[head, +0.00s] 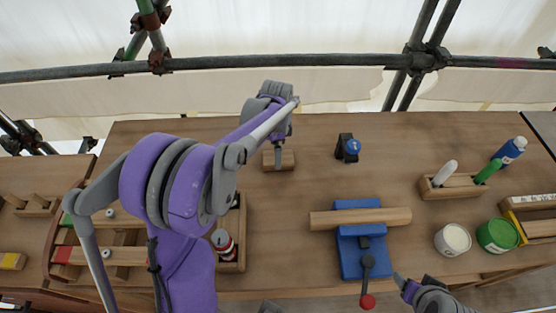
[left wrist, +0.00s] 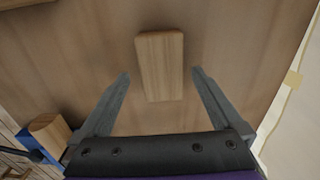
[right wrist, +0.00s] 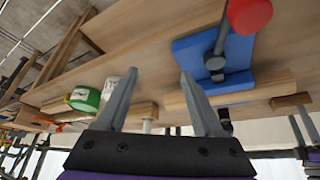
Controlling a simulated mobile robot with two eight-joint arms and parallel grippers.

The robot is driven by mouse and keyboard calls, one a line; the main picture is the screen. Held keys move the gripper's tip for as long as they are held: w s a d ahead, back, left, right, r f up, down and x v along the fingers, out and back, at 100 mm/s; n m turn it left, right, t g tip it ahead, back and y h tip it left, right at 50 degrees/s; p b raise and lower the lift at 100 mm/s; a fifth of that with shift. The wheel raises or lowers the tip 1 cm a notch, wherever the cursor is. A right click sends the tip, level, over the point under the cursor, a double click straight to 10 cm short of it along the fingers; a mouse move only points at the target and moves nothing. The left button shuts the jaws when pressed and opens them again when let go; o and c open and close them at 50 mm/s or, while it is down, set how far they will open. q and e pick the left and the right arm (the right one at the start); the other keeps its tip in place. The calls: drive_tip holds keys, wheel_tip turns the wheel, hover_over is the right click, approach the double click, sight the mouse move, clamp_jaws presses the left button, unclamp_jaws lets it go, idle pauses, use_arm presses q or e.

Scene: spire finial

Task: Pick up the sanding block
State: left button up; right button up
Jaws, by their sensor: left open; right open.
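The sanding block appears to be the small plain wooden block (head: 286,162) on the bench, behind the middle. In the left wrist view the block (left wrist: 160,66) lies ahead of and between my left fingers, with clear space on both sides. My left gripper (head: 282,138) is open, pointing down above the block, and partly hides it in the head view. My right gripper (head: 400,281) is open and empty at the bench's front edge, right of the blue vise (head: 351,262).
The vise holds a wooden rod (head: 385,217). A black stand with a blue top (head: 350,147) is right of the block. A wooden tray (head: 241,225) with a red-and-white can (head: 223,243) is in front. Pots and a marker holder (head: 450,186) are at right.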

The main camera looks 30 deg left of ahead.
use_arm(q)
drive_tip(key=f, duration=0.4)
drive_tip(key=shift+w+d+f, duration=0.1)
drive_tip(key=shift+w+f, duration=0.05)
drive_tip(key=shift+w, duration=0.05)
drive_tip(key=c, duration=1.4)
wheel_tip(320, 180, up, 10)
drive_tip(key=shift+r, duration=0.1)
